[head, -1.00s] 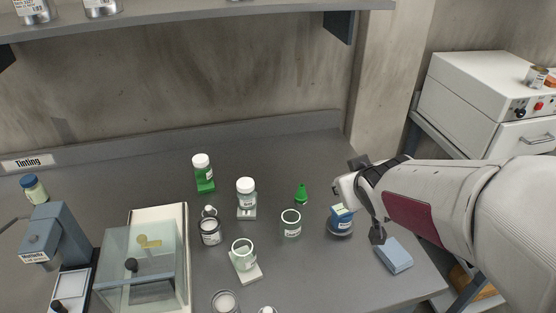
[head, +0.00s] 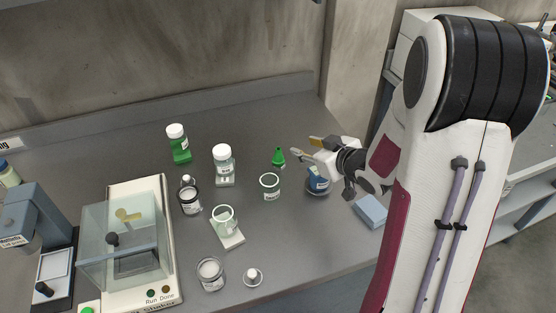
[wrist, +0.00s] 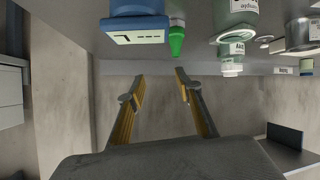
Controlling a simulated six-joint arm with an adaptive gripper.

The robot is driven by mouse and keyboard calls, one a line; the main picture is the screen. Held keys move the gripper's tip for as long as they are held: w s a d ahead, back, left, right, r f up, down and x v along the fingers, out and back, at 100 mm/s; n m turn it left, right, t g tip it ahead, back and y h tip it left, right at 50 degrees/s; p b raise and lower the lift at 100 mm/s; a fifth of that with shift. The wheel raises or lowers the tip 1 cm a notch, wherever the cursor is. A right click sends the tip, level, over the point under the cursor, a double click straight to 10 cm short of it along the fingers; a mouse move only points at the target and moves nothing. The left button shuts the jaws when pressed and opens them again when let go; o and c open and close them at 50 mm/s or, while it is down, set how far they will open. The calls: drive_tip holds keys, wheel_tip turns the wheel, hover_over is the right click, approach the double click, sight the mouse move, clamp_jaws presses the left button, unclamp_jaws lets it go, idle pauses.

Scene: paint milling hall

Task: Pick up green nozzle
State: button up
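The green nozzle (head: 278,157) stands upright on the grey bench, tip up, in the head view. It also shows in the wrist view (wrist: 177,40), just beyond the fingertips and hanging downward because that picture is upside down. My gripper (head: 306,147) is just right of the nozzle, with its yellow-lined fingers spread and pointing left towards it. In the wrist view my gripper (wrist: 160,74) is open with nothing between the fingers. No contact with the nozzle shows.
A green-rimmed jar (head: 270,187) is just in front of the nozzle. A white-capped bottle (head: 223,158) is to the left. A blue block (head: 370,211) lies at right. Bench left of the nozzle has a small clear gap.

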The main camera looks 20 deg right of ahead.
sight(280, 150)
drive_tip(key=shift+s+a+f+t+y, duration=0.15)
drive_tip(key=shift+a+f+y, duration=0.15)
drive_tip(key=shift+f+y, duration=0.3)
drive_tip(key=shift+s+a+f+t+y, duration=0.1)
drive_tip(key=shift+a+f+y, duration=0.2)
drive_tip(key=shift+f+y, duration=0.25)
drive_tip(key=shift+s+a+f+t+y, duration=0.15)
drive_tip(key=shift+a+f+y, duration=0.25)
drive_tip(key=shift+f, duration=0.3)
drive_tip(key=shift+w, duration=0.1)
drive_tip(key=shift+x, duration=1.3)
drive_tip(key=shift+w, duration=0.15)
drive_tip(key=shift+d+r+x, duration=0.1)
drive_tip(key=shift+x, duration=1.1)
drive_tip(key=shift+d+r+x, duration=0.1)
drive_tip(key=shift+d+x, duration=0.05)
drive_tip(key=shift+x, duration=1.05)
drive_tip(key=shift+w, duration=0.2)
clamp_jaws()
